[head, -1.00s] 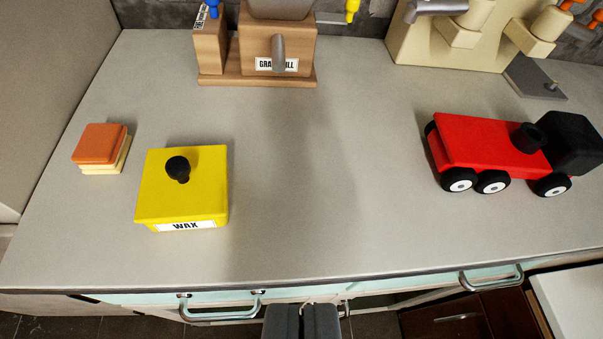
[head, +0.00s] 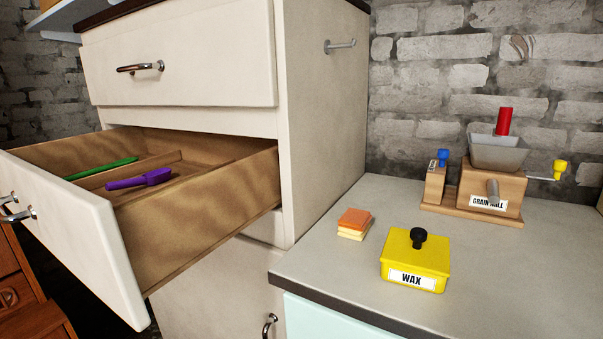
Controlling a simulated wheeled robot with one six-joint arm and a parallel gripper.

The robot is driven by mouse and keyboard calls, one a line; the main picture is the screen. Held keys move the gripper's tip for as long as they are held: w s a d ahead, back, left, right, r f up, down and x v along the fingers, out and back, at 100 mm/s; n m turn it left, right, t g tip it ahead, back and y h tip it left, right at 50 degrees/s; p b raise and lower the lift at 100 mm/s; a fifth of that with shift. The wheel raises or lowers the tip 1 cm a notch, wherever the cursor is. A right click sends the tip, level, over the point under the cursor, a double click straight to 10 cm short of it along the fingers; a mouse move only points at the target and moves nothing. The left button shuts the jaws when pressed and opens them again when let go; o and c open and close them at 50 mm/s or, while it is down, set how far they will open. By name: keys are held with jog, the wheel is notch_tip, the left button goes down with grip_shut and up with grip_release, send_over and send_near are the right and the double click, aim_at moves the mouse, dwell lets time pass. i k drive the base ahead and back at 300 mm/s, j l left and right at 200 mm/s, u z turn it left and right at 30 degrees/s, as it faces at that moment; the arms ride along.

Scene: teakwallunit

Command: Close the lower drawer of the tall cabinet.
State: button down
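The tall cream cabinet (head: 320,130) stands left of the counter. Its lower drawer (head: 75,235) is pulled well out toward the left front, with its wooden side and inside showing. A metal handle (head: 15,208) sits on the drawer front at the left picture edge. In the drawer lie a purple scoop (head: 138,180) and a green long object (head: 100,168), with a wooden divider beside them. The upper drawer (head: 180,60) above it is shut and has a metal handle (head: 140,67). My gripper is not in this view.
The grey counter (head: 330,265) on the right holds a yellow WAX box (head: 415,262), a stack of orange and yellow blocks (head: 354,223) and a grain mill (head: 490,185). A brown wooden drawer unit (head: 22,290) stands at lower left, close to the open drawer front.

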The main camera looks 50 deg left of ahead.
aim_at(126, 245)
jog(key=u, duration=2.3)
